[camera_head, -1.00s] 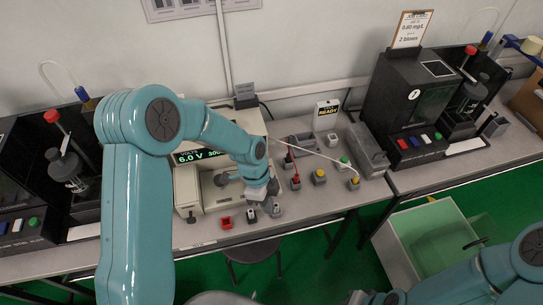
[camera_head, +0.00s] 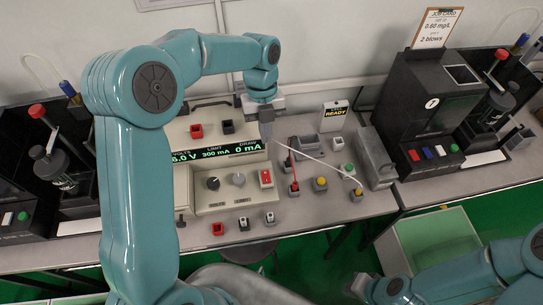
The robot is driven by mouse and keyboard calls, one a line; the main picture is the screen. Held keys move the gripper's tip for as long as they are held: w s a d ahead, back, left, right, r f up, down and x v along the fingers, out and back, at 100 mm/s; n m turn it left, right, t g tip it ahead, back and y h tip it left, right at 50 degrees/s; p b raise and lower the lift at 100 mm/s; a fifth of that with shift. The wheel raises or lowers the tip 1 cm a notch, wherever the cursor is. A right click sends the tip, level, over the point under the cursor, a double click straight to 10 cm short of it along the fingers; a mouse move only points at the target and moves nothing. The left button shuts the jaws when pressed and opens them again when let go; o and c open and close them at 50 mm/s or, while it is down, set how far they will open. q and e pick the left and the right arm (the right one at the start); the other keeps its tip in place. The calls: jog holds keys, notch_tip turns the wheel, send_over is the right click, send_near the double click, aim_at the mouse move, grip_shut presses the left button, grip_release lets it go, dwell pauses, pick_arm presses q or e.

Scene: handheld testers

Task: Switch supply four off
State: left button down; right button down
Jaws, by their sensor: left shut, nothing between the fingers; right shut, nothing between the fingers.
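A beige bench supply (camera_head: 222,203) stands on the bench left of centre. Its lit display (camera_head: 215,155) reads 6.0 V, 300 mA and 0 mA. A red rocker switch (camera_head: 265,178) sits at the right of its front panel, beside two knobs (camera_head: 239,179). I cannot tell which way the rocker is tipped, and I see no number on the supply. My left gripper (camera_head: 267,138) is shut and empty, pointing down above the rocker in the picture, apart from it. My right gripper (camera_head: 352,287) is shut and empty at the bottom, low in front of the bench.
Red and white leads (camera_head: 320,158) run right of the supply among small coloured terminals (camera_head: 320,184). A "READY" sign (camera_head: 334,115) stands behind them. Dark testers stand at left and right (camera_head: 430,110). An open bin (camera_head: 440,245) is below at right.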

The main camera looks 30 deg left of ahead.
aim_at(267, 174)
pick_arm(q)
jog(key=shift+a+r+m, duration=0.3)
jog(key=shift+r, duration=0.2)
pick_arm(e)
jog(key=shift+w+a+r, duration=0.1)
jog(key=shift+w, duration=0.3)
